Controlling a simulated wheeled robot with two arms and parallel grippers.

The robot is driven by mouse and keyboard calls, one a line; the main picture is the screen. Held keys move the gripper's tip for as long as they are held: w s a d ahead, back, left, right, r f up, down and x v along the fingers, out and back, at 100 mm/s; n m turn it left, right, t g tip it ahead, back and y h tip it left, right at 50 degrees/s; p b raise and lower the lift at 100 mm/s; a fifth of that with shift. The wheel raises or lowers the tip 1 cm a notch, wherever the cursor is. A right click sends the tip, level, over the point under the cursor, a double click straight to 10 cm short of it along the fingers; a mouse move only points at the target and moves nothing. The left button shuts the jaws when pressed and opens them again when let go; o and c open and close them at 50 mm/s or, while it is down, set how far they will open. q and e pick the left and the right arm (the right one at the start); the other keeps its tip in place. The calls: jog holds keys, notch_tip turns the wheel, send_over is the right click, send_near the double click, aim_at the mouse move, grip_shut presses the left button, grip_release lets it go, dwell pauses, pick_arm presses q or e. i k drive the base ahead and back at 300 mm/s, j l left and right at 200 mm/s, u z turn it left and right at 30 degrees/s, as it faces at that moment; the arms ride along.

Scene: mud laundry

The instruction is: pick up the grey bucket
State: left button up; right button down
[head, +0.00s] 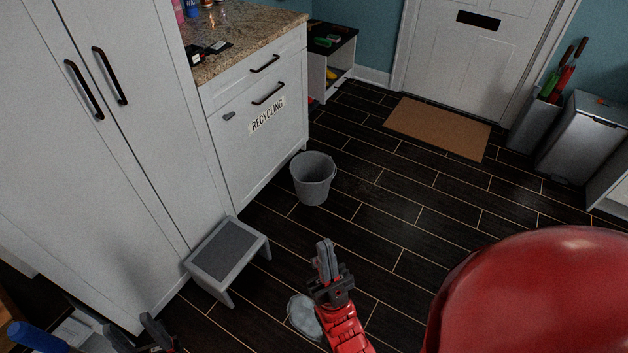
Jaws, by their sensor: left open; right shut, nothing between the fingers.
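The grey bucket (313,182) stands upright on the dark plank floor, in front of the white cabinet with the recycling label. Its open top faces up and it looks empty. My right gripper (325,257) is shut and empty, in front of the bucket and apart from it in the picture. My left gripper (139,335) is open at the bottom left edge, far from the bucket and partly cut off.
A grey step stool (228,258) stands left of the bucket, by the tall white cupboard (120,150). A brown doormat (438,128) lies before the white door. Grey bins (583,135) stand at the right. The floor right of the bucket is clear.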

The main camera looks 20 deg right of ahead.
aim_at(312, 171)
jog(key=i+l+u, duration=0.1)
jog(key=i+l, duration=0.2)
jog(key=i+l+u, duration=0.1)
jog(key=i+l, duration=0.2)
jog(key=l, duration=0.2)
jog(key=i+l, duration=0.3)
jog(key=l, duration=0.15)
jog(key=i+l+u, duration=0.15)
jog(key=i+l, duration=0.15)
jog(key=l, duration=0.15)
